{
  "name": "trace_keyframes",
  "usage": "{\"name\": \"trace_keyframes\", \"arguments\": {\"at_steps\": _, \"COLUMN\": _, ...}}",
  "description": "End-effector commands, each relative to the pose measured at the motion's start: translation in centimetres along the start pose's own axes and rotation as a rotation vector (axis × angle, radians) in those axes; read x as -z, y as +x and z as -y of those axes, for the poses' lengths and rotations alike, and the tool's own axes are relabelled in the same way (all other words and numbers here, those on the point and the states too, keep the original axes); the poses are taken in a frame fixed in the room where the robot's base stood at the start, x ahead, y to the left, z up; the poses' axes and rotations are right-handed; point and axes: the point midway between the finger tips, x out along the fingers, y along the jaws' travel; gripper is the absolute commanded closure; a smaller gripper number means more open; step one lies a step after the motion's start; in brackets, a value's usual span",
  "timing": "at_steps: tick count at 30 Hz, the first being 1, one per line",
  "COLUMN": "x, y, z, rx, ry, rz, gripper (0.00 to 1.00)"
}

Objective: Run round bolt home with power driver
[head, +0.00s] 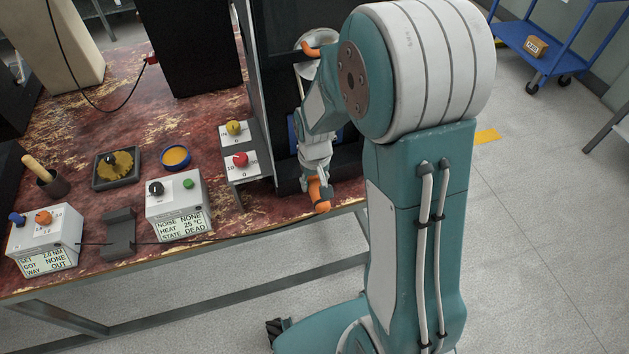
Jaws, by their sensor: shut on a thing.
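My gripper (314,172) is at the table's right end, in front of the tall dark machine. It is shut on the orange power driver (319,196), whose orange body sticks out below the fingers. A thin cable runs from the driver along the table's front edge to a white control box (45,230) at the left. The box's display appears to read SET 2.0, GOT NONE, WAY OUT. I cannot make out the round bolt. The driver's tip and its contact with anything cannot be told.
An empty dark cradle (119,240) stands between the control box and a second white box (180,200) reading STATE DEAD. The tall machine (262,90) bounds the arm's left side.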

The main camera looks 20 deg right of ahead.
Motion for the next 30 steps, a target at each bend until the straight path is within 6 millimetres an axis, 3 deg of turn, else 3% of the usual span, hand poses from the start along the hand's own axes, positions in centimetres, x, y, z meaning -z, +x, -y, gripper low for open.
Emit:
{"name": "trace_keyframes", "arguments": {"at_steps": 11, "x": 0.1, "y": -0.2, "z": 0.0, "rx": 0.0, "ry": 0.001, "rz": -0.012, "gripper": 1.0}}
{"name": "trace_keyframes", "arguments": {"at_steps": 30, "x": -3.3, "y": -0.1, "z": 0.0, "rx": 0.0, "ry": 0.001, "rz": -0.005, "gripper": 1.0}}
